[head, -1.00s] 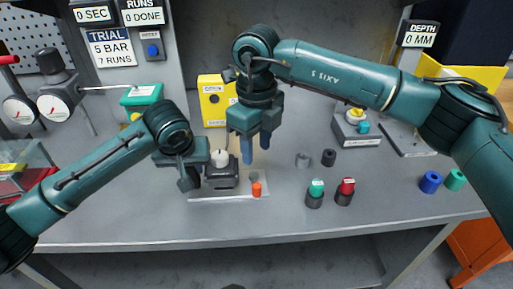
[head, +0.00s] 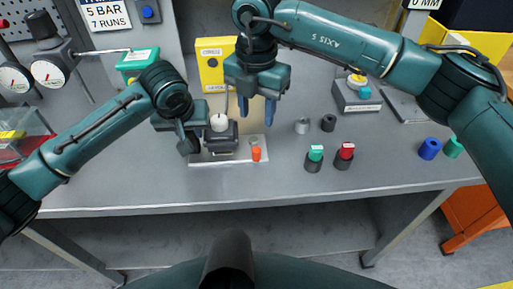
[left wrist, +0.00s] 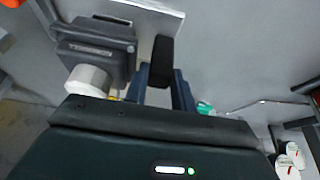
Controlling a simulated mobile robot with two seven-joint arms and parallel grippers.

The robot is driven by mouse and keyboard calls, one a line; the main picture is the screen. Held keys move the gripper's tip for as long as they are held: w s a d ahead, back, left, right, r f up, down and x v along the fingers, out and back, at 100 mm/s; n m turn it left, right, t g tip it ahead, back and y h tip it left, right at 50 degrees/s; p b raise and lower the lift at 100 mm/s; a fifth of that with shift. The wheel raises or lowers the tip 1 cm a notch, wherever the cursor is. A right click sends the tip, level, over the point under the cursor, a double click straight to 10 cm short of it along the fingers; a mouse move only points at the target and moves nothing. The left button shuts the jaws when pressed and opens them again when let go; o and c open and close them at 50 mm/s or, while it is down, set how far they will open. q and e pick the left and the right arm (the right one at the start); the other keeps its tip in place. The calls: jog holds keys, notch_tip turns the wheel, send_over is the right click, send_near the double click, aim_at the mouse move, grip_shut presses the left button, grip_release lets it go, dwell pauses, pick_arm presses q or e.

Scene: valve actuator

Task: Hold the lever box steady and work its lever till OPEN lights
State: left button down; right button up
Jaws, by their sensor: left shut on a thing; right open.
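The lever box appears to be the dark box (head: 221,142) with a white round top (head: 219,122), on a pale plate (head: 200,159). A small orange-topped piece (head: 256,154) stands at the plate's right end. My left gripper (head: 190,140) is at the box's left side. In the left wrist view, its fingers (left wrist: 163,85) are shut on a black block (left wrist: 161,62) beside the dark box (left wrist: 95,48); whether they join is unclear. My right gripper (head: 257,112) is open and empty, fingers down, above and behind the plate's right end. I cannot make out the lever or an OPEN light.
A yellow box (head: 213,70) stands behind the plate. Red-topped (head: 345,155) and green-topped (head: 314,158) pieces and small grey (head: 302,126) and black (head: 328,122) cylinders stand to the right. The table (head: 300,195) is clear in front.

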aim_at(256, 149)
jog(key=shift+m, duration=0.8)
notch_tip(256, 149, down, 12)
jog(key=shift+f, duration=0.1)
grip_shut()
dwell(0.3)
